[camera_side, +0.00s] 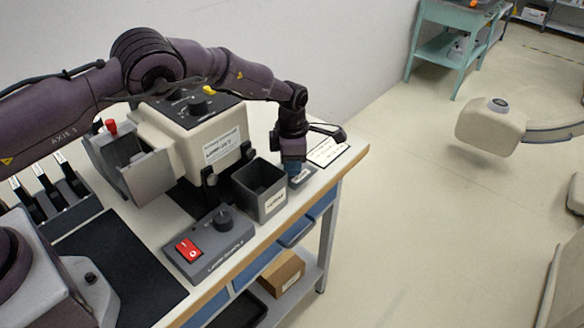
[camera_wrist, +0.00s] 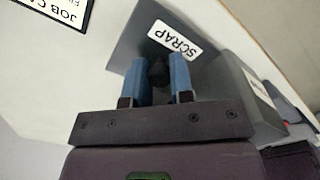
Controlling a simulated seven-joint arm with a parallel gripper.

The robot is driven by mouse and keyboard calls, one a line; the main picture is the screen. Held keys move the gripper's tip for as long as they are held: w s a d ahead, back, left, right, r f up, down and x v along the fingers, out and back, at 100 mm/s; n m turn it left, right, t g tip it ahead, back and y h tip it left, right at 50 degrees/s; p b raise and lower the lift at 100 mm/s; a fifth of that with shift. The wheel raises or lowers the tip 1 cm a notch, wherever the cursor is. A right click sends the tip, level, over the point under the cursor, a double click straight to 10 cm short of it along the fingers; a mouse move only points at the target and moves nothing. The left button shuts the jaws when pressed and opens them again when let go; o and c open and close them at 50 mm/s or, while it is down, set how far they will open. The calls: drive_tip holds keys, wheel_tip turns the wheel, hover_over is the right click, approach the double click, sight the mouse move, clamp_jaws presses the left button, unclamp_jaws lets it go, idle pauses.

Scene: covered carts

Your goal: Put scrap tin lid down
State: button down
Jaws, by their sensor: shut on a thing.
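The scrap tin lid (camera_wrist: 128,45) is a flat grey plate with a white SCRAP label and a dark knob. My gripper (camera_wrist: 158,82) has its two blue fingers closed on the knob; in the side view my gripper (camera_side: 292,169) points down over the right end of the bench. The lid (camera_side: 304,177) shows there partly behind the fingers, at or just above the bench top; I cannot tell whether it touches. The grey scrap tin (camera_side: 262,207) stands open just left of it, and its side also shows in the wrist view (camera_wrist: 246,88).
A job card (camera_side: 328,151) lies on the bench right of my gripper. A control box (camera_side: 208,246) with a red switch stands left of the tin. A cream machine (camera_side: 205,135) stands behind. The bench's front edge (camera_side: 300,212) is close.

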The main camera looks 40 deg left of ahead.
drive_tip(key=shift+f, duration=0.85)
drive_tip(key=shift+f, duration=0.1)
drive_tip(key=c, duration=1)
unclamp_jaws()
